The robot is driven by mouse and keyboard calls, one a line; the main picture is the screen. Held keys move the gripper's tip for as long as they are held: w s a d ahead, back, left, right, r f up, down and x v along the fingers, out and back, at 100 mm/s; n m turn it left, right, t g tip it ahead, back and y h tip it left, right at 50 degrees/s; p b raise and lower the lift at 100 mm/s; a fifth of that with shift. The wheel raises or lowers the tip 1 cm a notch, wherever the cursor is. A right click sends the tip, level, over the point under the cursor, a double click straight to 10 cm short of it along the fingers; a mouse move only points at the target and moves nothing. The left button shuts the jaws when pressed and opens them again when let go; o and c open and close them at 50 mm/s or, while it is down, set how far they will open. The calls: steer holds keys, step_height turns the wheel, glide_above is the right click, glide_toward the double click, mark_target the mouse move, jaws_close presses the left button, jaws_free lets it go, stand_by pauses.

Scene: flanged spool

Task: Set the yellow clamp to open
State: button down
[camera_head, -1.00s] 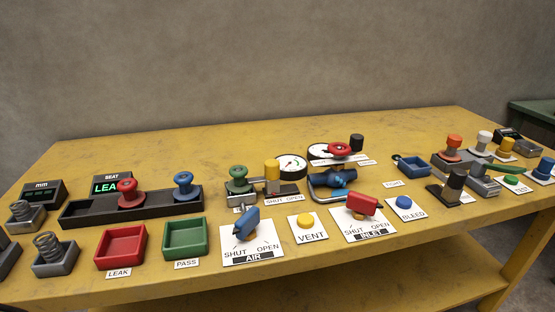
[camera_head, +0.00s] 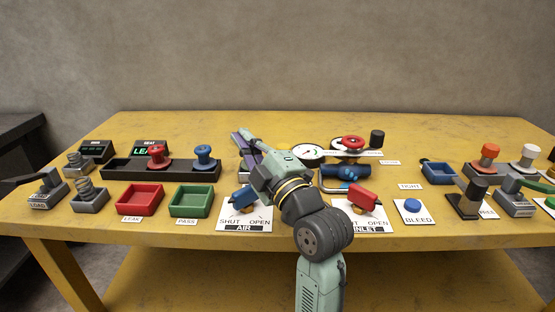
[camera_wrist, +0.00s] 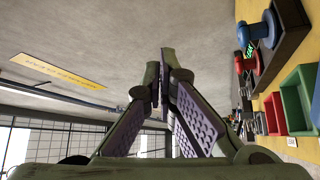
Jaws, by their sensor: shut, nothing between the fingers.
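The yellow clamp cannot be seen now; my arm covers the part of the table where it stood in the earlier head view, beside a SHUT/OPEN label. The green spool that stood next to it is also covered. My gripper (camera_head: 240,140) is over the middle of the table, pointing away and to the left. In the wrist view my gripper (camera_wrist: 164,72) has its fingertips together with nothing between them.
A gauge (camera_head: 307,153), a blue fitting (camera_head: 345,174) and a red handwheel (camera_head: 352,142) stand right of my gripper. The blue AIR handle (camera_head: 243,198) and red INLET handle (camera_head: 363,196) flank my arm. A black rack (camera_head: 125,169) with red and blue knobs is left.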

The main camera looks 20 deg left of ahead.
steer(key=w+d+f+n+h, duration=0.1)
steer(key=d+f, duration=0.1)
steer(key=d, duration=0.1)
steer(key=w+d+f+n+g+h, duration=0.1)
steer(key=d+f, duration=0.2)
steer(key=w+d+f+n+h, duration=0.1)
steer(key=d+f, duration=0.2)
steer(key=shift+d+f, duration=0.2)
steer(key=shift+f, duration=0.05)
steer(key=p+x, duration=0.2)
steer(key=x, duration=0.6)
steer(key=shift+a, duration=0.3)
steer(key=shift+w+a+f+p, duration=0.15)
steer(key=shift+w+a+p, duration=0.2)
steer(key=shift+w+a, duration=0.1)
steer(key=d+b, duration=0.2)
steer(key=w+d+b, duration=0.1)
steer(key=d+b, duration=0.1)
steer(key=shift+w+d+f+b, duration=0.2)
steer(key=shift+w+d+b, duration=0.05)
steer(key=shift+d+b, duration=0.15)
steer(key=shift+d+r, duration=0.15)
steer(key=shift+r, duration=0.05)
steer(key=shift+d, duration=0.1)
